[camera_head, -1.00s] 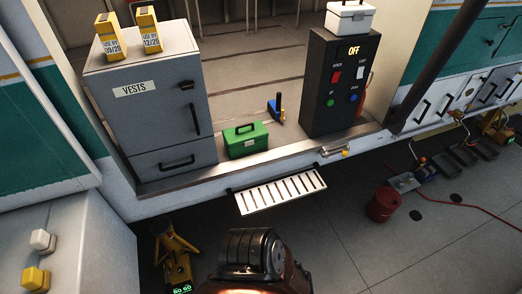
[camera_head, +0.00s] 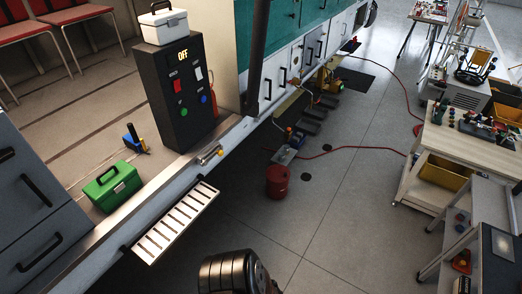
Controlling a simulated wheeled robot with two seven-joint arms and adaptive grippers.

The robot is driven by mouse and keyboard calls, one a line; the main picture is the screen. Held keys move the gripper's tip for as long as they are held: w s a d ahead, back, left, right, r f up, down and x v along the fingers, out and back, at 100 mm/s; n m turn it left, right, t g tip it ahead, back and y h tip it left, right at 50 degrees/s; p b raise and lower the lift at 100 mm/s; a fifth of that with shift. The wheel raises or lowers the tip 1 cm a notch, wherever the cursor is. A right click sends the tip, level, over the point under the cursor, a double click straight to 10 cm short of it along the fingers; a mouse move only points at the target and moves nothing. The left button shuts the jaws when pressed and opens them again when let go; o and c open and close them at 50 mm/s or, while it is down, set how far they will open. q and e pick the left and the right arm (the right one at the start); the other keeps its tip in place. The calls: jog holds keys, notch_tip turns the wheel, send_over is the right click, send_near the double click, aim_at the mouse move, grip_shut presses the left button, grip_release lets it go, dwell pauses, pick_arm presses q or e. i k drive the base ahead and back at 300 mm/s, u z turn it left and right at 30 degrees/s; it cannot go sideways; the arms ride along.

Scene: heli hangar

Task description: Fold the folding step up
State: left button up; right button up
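The folding step (camera_head: 176,222) is a white slatted panel. It sticks out roughly level from the side of the helicopter, just below the door sill, left of the middle of the head view. A dark rounded part of my own arm shows at the bottom middle, apart from the step. No gripper fingers show in the head view.
On the cabin floor stand a green toolbox (camera_head: 113,187), a blue-handled tool (camera_head: 135,138) and a black control box (camera_head: 177,92) reading OFF. A red can (camera_head: 279,182) stands on the hangar floor. A workbench (camera_head: 459,150) is at the right. Floor between is mostly clear.

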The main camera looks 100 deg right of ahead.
aim_at(156, 240)
jog(key=z, duration=1.35)
jog(key=i, duration=0.2)
jog(key=z, duration=1.45)
